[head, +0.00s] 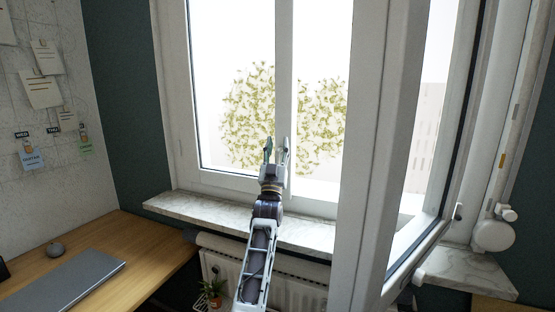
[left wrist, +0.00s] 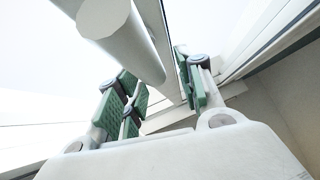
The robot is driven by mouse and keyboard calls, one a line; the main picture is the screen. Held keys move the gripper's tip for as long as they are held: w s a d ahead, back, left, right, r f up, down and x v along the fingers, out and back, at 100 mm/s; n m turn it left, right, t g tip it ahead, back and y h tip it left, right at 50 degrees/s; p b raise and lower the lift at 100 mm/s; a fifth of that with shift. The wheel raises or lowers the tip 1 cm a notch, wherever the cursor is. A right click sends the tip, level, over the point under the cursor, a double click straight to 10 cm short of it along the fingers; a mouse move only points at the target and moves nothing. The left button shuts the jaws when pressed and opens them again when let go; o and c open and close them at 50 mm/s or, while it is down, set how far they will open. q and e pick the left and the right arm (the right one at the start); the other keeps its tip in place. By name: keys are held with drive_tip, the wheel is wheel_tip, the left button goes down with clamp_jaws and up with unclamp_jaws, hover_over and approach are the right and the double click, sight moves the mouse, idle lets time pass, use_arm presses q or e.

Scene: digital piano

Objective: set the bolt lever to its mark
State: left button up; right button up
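A thick white rounded bar (left wrist: 135,45), apparently the bolt lever, shows close up in the left wrist view. It runs from the upper left toward the space between my fingers. My left gripper (head: 276,152) is raised in front of the window's middle post in the head view. In the left wrist view its green-padded fingers (left wrist: 163,95) stand apart, with the bar between or just in front of them. I cannot tell whether the pads touch it. In the head view the lever is not clear behind the gripper. No mark shows. My right gripper is not in view.
An open white window sash (head: 372,170) stands into the room right of my arm. Below are a marble sill (head: 165,207) and a radiator (head: 290,280). A wooden desk (head: 150,243) with a grey laptop (head: 70,283) is at the left. A small plant (head: 212,288) stands low.

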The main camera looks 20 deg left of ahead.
use_arm(q)
drive_tip(key=shift+r, duration=1.9)
